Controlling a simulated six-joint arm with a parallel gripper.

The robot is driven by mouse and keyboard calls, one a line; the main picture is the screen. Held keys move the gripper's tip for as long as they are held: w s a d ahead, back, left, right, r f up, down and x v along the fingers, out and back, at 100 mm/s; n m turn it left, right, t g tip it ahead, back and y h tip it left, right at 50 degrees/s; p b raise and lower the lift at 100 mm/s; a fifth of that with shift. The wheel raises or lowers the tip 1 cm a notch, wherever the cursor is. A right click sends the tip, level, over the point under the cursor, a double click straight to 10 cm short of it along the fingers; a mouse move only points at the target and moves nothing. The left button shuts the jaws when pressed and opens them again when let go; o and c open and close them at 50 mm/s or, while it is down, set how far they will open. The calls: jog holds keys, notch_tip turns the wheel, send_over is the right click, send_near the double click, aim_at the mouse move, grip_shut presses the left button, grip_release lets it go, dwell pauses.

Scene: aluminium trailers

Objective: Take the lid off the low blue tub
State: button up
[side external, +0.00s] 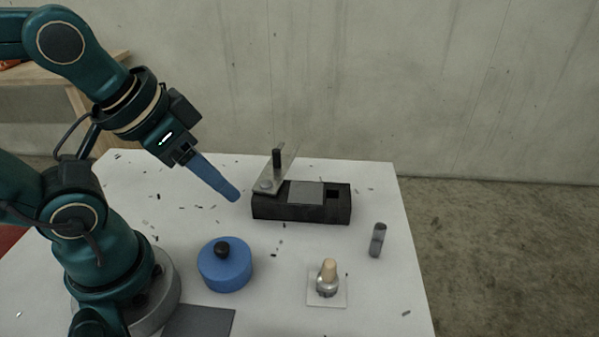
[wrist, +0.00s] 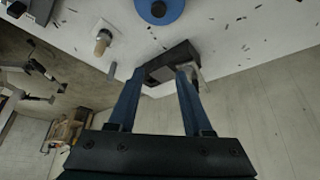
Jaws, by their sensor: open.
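The low blue tub (side external: 226,272) stands on the white table, with its blue lid on top and a black round knob (side external: 222,249) in the lid's middle. In the wrist view the blue lid (wrist: 172,14) shows at the top edge, partly cut off, with its dark knob (wrist: 158,9). My gripper (side external: 236,197) is above the table, up and behind the tub, apart from it. In the wrist view its two blue fingers (wrist: 158,72) are spread with nothing between them, so it is open and empty.
A black block (side external: 300,214) with an upright metal bracket (side external: 275,170) stands behind the tub, close to my fingertips. A tan-topped metal piece (side external: 328,277) on a pale square and a grey cylinder (side external: 377,240) stand to the right. A dark plate (side external: 200,321) lies in front. Small dark shavings are scattered around.

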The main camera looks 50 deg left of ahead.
jog(key=shift+o, duration=1)
jog(key=m+g, duration=0.6)
send_over(221, 246)
jog(key=w, duration=0.1)
jog(key=shift+y, duration=0.3)
notch_tip(221, 246, down, 4)
jog(key=shift+f, duration=0.1)
jog(key=shift+s+d+f+m+g, duration=0.1)
jog(key=shift+d+f+m+g, duration=0.1)
jog(key=shift+f+m+g, duration=0.25)
jog(key=shift+s+f, duration=0.1)
jog(key=shift+f, duration=0.5)
jog(key=shift+s+a+f, duration=0.1)
jog(key=shift+f, duration=0.95)
jog(key=shift+s+a+f, duration=0.1)
jog(key=shift+f, duration=0.9)
